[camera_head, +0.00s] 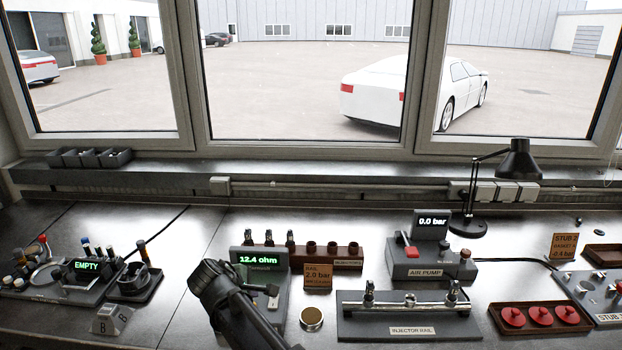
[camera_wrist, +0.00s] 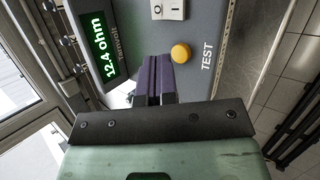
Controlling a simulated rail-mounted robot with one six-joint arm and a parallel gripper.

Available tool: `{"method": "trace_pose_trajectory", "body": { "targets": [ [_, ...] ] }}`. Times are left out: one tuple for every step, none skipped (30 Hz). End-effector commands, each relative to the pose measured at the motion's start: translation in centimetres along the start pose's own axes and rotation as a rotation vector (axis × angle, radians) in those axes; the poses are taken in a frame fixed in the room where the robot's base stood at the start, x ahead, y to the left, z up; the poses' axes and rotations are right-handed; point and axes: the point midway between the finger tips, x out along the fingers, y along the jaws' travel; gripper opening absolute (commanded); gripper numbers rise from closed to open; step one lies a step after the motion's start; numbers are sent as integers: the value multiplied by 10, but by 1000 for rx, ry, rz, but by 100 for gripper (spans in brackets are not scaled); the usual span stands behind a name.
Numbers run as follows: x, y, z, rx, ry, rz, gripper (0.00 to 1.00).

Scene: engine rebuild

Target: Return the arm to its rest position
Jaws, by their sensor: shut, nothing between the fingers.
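My gripper (camera_wrist: 153,80) is shut and empty in the wrist view, its two purple-grey fingers side by side. It is in front of the grey ohm meter (camera_wrist: 140,20), near the yellow button (camera_wrist: 181,53) marked TEST. I cannot tell whether the fingertips touch the meter's face. In the head view my dark arm reaches in from the bottom, partly covering the ohm meter (camera_head: 244,255). The meter's display reads 12.4 ohm.
Behind stand the injector rack (camera_head: 345,264) and air pump (camera_head: 412,271). A ring-shaped fixture (camera_head: 134,281) is left. Bare bench lies between it and my arm.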

Motion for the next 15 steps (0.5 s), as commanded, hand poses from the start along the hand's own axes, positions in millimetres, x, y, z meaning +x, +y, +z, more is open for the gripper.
{"method": "trace_pose_trajectory", "body": {
  "targets": [
    [-1,-28,21,152,14,-82,0],
    [3,-41,39,274,12,-147,0],
    [10,-56,65,428,0,-229,0],
    [15,-67,85,538,-13,-288,0],
    [20,-77,105,645,-31,-344,0],
    [25,-91,133,785,-58,-418,0],
    [28,-102,155,891,-80,-473,0],
    [31,-113,178,997,-105,-528,0],
    [34,-128,208,1131,-136,-595,0],
    [36,-138,228,1218,-156,-640,0],
    [37,-147,247,1292,-172,-676,0],
    [40,-156,271,1367,-187,-711,0],
    [42,-161,286,1409,-194,-726,0],
    [45,-164,300,1445,-203,-731,0],
    [49,-167,316,1484,-218,-730,0]
  ]
}}
